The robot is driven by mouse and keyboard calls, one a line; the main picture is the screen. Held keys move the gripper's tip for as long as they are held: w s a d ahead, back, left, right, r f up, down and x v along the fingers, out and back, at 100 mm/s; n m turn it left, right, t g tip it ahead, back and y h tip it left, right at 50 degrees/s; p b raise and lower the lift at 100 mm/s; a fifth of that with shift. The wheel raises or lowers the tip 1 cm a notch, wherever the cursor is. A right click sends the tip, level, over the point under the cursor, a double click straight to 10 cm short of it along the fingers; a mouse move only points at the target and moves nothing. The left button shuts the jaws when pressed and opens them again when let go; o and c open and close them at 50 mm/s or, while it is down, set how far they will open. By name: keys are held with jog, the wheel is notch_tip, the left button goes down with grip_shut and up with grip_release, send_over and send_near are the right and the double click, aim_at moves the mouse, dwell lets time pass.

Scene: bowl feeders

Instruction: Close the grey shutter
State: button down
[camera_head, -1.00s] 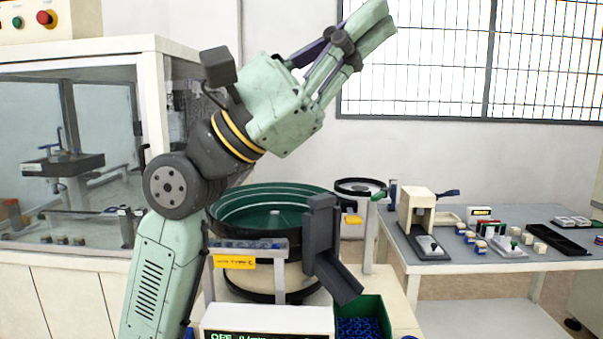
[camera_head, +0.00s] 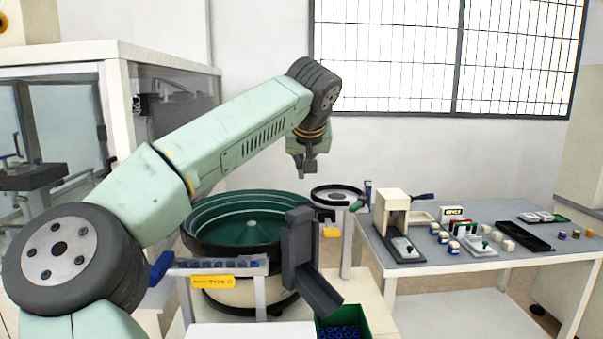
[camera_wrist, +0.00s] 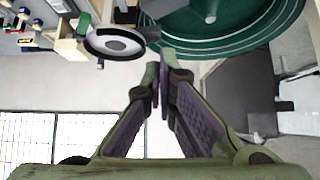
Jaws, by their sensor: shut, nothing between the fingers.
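The dark grey part that looks like the shutter (camera_head: 299,235) stands upright at the top of a sloping dark grey chute (camera_head: 320,293), in front of the green bowl. I cannot tell how far open it is. My gripper (camera_head: 308,178) is above and behind it in the picture, pointing down over the far side of the bowl. In the wrist view my gripper's fingertips (camera_wrist: 159,72) meet, with nothing between them. They look apart from any surface. I cannot make out the shutter clearly in the wrist view.
The green bowl feeder (camera_head: 245,222) lies below my arm, and it fills the top right of the wrist view (camera_wrist: 225,35). A smaller feeder (camera_head: 337,195) stands behind it. A green bin (camera_head: 362,315) is below the chute. A side table (camera_head: 480,262) holds small items.

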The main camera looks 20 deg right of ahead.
jog(key=p, duration=0.2)
send_over(304, 214)
jog(key=f, duration=0.5)
jog(key=shift+w+f, duration=0.1)
jog(key=shift+w, duration=0.2)
jog(key=f, duration=0.2)
jog(key=shift+w+d+f, duration=0.1)
jog(key=shift+w+f, duration=0.1)
jog(key=shift+f, duration=1.1)
notch_tip(304, 214, down, 5)
jog(key=shift+r+b, duration=0.1)
jog(key=shift+b, duration=0.95)
jog(key=shift+s, duration=0.1)
